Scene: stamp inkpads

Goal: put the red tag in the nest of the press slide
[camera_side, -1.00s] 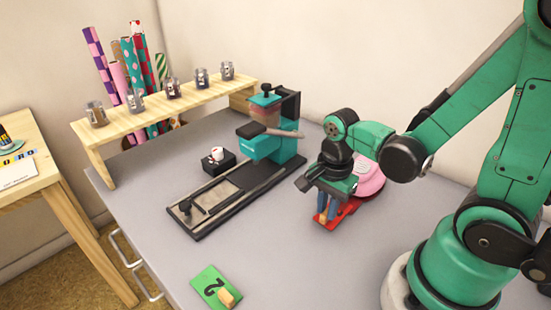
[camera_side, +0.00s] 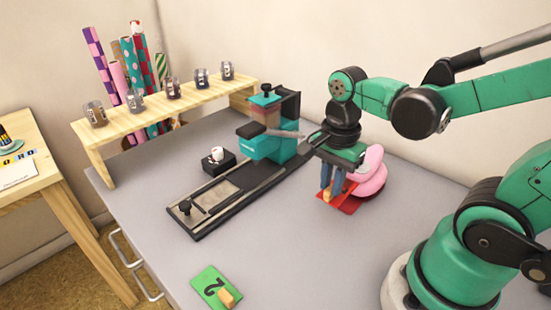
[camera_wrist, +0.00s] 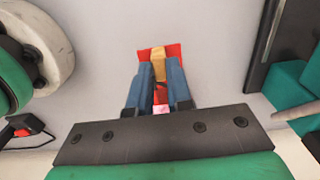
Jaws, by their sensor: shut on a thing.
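The red tag (camera_side: 350,206) is a flat red plate with a small wooden grip block (camera_wrist: 158,66). My gripper (camera_side: 332,194) points down with its blue fingers shut on the block; the wrist view shows the fingers (camera_wrist: 158,75) on both sides of it. The tag appears to be just above the table, but the gap is hard to judge. The press (camera_side: 265,145) is teal and black, left of my gripper. Its slide (camera_side: 188,208) is at the front-left end of the black rail, with a pale recessed plate that looks empty.
A round pink object (camera_side: 373,175) is close behind my gripper. A green tag (camera_side: 208,283) marked 2 lies at the front. A black block (camera_side: 214,167) with a white piece stands beside the rail. A wooden shelf (camera_side: 170,112) holds several jars. The front-middle table is clear.

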